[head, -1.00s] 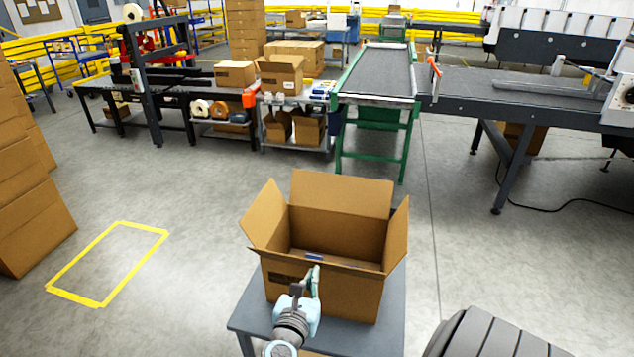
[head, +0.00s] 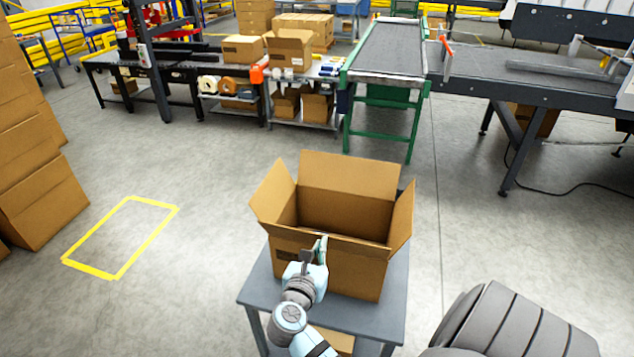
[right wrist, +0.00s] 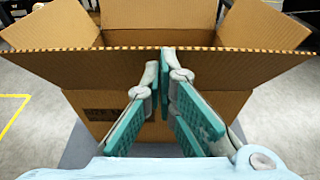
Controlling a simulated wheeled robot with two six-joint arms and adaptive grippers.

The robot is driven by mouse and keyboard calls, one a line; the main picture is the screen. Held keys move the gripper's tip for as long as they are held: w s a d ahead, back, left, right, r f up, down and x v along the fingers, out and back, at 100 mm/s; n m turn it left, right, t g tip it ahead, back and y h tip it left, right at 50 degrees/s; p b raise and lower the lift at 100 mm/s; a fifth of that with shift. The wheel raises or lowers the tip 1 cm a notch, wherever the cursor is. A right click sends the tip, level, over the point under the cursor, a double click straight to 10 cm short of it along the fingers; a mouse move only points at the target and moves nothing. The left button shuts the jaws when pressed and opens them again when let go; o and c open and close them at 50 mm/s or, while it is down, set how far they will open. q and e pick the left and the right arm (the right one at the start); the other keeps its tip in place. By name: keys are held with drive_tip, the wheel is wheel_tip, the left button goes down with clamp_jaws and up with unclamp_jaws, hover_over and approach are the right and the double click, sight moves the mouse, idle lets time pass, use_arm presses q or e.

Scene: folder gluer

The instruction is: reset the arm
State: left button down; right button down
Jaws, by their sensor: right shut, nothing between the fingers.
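My right gripper (head: 318,246) is at the near side of an open cardboard box (head: 345,268). It also shows in the right wrist view (right wrist: 163,62), with its teal-padded fingers together at the tips and nothing between them. The tips are by the top edge of the box's near wall (right wrist: 80,65); I cannot tell whether they touch it. The box stands upright with flaps spread on a grey table (head: 262,290). Much of its inside is hidden by the near wall. My left gripper is not in view.
A green-framed conveyor (head: 390,50) and a workbench with boxes (head: 240,48) stand behind. A dark machine table (head: 560,95) is at back right. Stacked cartons (head: 40,200) stand at left. Yellow floor tape (head: 120,238) marks a rectangle on clear floor.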

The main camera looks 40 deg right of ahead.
wheel_tip(320, 180, up, 10)
drive_tip(key=shift+f, duration=0.25)
